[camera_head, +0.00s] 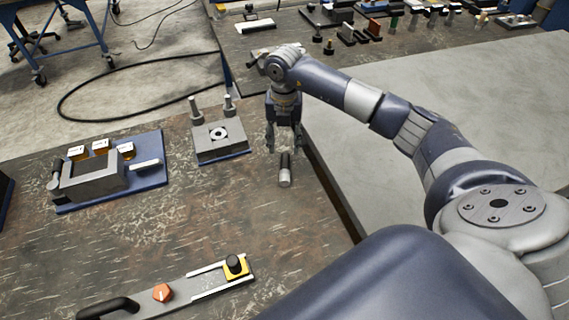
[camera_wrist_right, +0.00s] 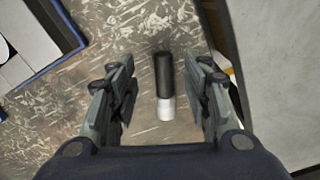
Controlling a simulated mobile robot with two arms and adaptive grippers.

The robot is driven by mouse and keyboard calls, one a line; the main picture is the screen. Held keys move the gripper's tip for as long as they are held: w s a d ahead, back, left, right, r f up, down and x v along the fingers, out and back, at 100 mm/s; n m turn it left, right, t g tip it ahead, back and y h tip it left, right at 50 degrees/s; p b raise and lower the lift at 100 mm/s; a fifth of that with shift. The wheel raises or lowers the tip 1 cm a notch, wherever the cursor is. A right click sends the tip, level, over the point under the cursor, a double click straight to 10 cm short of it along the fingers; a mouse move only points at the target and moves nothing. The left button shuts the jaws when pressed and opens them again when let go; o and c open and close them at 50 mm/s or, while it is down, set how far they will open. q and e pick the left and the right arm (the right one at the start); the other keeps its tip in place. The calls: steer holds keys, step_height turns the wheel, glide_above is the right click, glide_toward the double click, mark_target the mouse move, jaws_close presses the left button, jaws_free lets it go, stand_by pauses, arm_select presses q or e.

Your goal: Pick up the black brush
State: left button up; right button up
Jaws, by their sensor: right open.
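The black brush (camera_head: 285,170) is a short cylinder with a black part and a pale grey-white end. It is on the worn dark tabletop near the table's right edge. My right gripper (camera_head: 284,146) points down above it, at its far end in the head view. In the right wrist view, the brush (camera_wrist_right: 164,85) is between the two open fingers of my right gripper (camera_wrist_right: 165,95), with a gap on both sides. The fingers do not touch it. My left gripper is not in view.
A grey block fixture with upright posts (camera_head: 220,138) stands left of the gripper. A blue tray (camera_head: 150,180) with a grey box lies further left. A metal bar (camera_head: 205,285) with a red knob and a yellow-black part lies in front. The table edge (camera_head: 330,195) is close on the right.

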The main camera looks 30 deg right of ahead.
mark_target(285, 153)
steer(key=f, duration=0.1)
steer(key=f+p, duration=0.1)
steer(key=f, duration=0.2)
steer(key=shift+d+f+p, duration=0.2)
steer(key=shift+d+p, duration=0.05)
steer(key=shift+p, duration=0.05)
steer(key=shift+f, duration=0.35)
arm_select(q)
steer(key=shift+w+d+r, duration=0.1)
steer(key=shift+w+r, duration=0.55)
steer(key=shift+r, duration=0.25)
arm_select(e)
jaws_close()
